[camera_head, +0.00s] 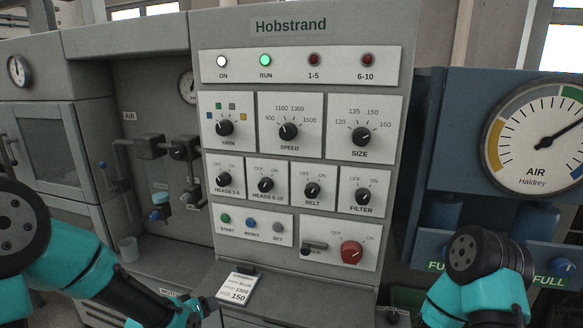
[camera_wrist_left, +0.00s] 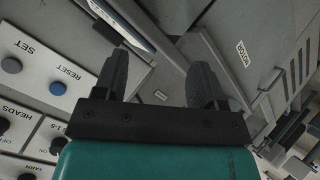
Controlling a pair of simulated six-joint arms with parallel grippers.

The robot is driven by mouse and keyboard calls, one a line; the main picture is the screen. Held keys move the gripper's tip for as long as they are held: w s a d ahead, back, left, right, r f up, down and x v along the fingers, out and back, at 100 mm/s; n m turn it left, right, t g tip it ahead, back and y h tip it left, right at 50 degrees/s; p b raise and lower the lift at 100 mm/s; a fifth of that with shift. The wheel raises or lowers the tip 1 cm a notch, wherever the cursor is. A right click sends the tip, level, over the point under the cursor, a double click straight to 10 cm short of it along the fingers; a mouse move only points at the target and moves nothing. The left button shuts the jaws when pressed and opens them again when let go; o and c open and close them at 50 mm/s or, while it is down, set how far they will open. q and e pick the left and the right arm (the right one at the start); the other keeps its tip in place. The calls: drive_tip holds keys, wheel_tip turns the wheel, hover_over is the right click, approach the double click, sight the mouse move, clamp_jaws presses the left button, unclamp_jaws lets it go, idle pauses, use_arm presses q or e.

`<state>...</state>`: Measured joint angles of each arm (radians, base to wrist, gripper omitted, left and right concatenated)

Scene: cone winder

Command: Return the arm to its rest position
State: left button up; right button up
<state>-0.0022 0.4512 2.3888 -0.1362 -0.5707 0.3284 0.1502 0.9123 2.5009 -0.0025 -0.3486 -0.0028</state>
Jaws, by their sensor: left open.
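My left arm comes in from the left in the head view and reaches down across the front of the machine. My left gripper (camera_head: 190,308) is low in that view, below the panel, and only partly shows. In the left wrist view its two dark fingers (camera_wrist_left: 160,78) stand apart with nothing between them. The grey Hobstrand control panel (camera_head: 300,140) stands behind it. Part of my right arm shows at the lower right, but its gripper is out of view.
The panel has rows of black knobs, a red switch (camera_head: 351,252) and push buttons (camera_head: 250,224). The ON and RUN (camera_head: 265,60) lamps are lit. A settings card (camera_head: 237,288) sits beside my left gripper. Pipes and valves (camera_head: 150,146) are at left; an air gauge (camera_head: 540,135) is at right.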

use_arm(q)
drive_tip(key=s+d+f+m+g, duration=0.1)
drive_tip(key=s+f+g, duration=0.3)
drive_tip(key=s+f, duration=0.6)
drive_tip(key=s+d+f+m+g, duration=0.1)
drive_tip(key=s+f+g, duration=0.4)
drive_tip(key=s+f, duration=0.5)
wheel_tip(320, 180, down, 5)
